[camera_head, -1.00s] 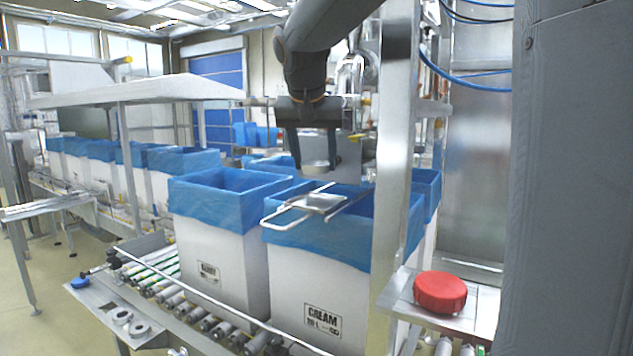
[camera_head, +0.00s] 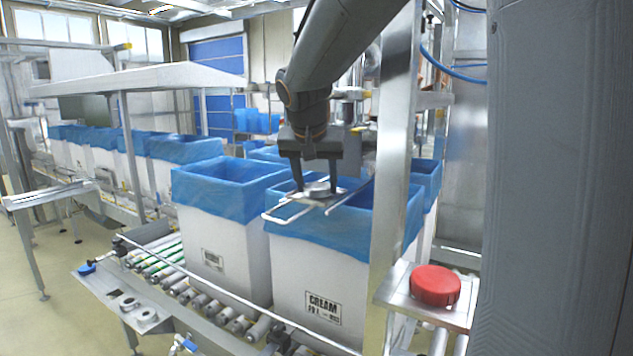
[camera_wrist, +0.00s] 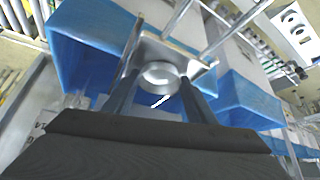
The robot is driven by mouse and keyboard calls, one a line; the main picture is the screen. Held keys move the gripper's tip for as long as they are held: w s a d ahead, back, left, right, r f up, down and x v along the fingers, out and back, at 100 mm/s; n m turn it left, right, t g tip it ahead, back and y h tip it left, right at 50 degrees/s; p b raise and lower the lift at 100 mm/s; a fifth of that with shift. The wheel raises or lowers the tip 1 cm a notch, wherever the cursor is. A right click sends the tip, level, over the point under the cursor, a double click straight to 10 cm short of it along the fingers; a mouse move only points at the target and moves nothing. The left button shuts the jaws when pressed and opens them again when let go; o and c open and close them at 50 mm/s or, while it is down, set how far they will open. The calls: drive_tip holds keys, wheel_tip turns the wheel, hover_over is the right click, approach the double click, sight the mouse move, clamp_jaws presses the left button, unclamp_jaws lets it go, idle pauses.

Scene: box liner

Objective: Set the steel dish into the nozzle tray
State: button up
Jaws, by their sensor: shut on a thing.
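The steel dish (camera_head: 318,189) is a small, shallow round cup between the fingers of my gripper (camera_head: 316,182). My gripper is shut on it, pointing down. The nozzle tray (camera_head: 332,199) is a small metal tray on a wire frame above the blue-lined cream box. The dish is at the tray, low over or in it; I cannot tell whether it touches the tray floor. In the wrist view the round dish (camera_wrist: 160,72) shows inside the outline of the tray (camera_wrist: 148,47), between my fingertips (camera_wrist: 160,82). Part of the tray is hidden behind the dish and fingers.
The cream box (camera_head: 320,285) with its blue liner stands under the tray, with another lined box (camera_head: 225,240) to its left. A steel post (camera_head: 392,160) rises close right of my gripper. A red lid (camera_head: 435,286) lies on a ledge at right.

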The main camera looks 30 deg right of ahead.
drive_tip(key=o, duration=0.9)
drive_tip(key=shift+f, duration=0.1)
drive_tip(key=shift+c, duration=0.2)
drive_tip(key=shift+r, duration=0.3)
drive_tip(key=b+v, duration=0.2)
drive_tip(key=v, duration=1)
drive_tip(key=shift+f, duration=0.15)
